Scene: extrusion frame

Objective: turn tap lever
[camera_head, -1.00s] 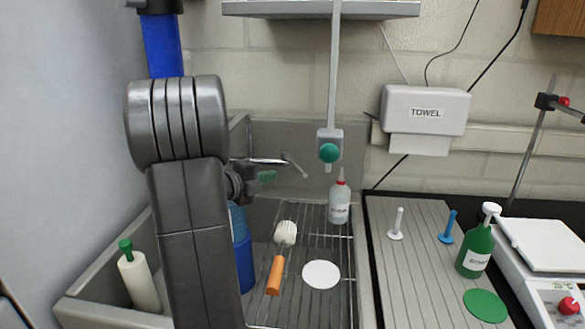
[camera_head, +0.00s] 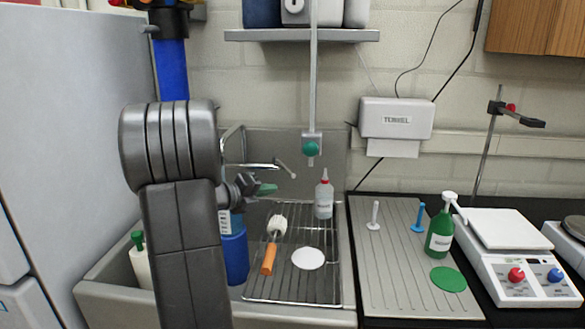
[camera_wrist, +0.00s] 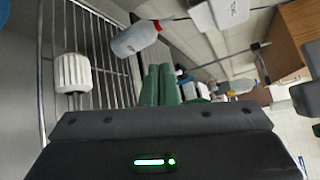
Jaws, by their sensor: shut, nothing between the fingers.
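The metal tap stands at the back of the sink, partly hidden by my arm. Its thin horizontal part (camera_head: 251,166) and a slanted rod with a pale tip (camera_head: 285,167) show in the head view. I cannot tell for sure which part is the lever. My gripper (camera_head: 265,189) has green fingers and appears just below and left of the rod in the head view. The fingers are shut and empty. In the wrist view the shut fingers (camera_wrist: 160,84) point up the picture. The tap is not clearly visible there, and contact cannot be told.
A wire rack (camera_head: 330,272) in the sink holds a white-headed brush (camera_head: 272,245), a red-capped bottle (camera_head: 324,198) and a white disc (camera_head: 308,258). A blue bottle (camera_head: 235,257) stands beside my arm. A vertical pipe with a green knob (camera_head: 311,148) hangs right of the tap.

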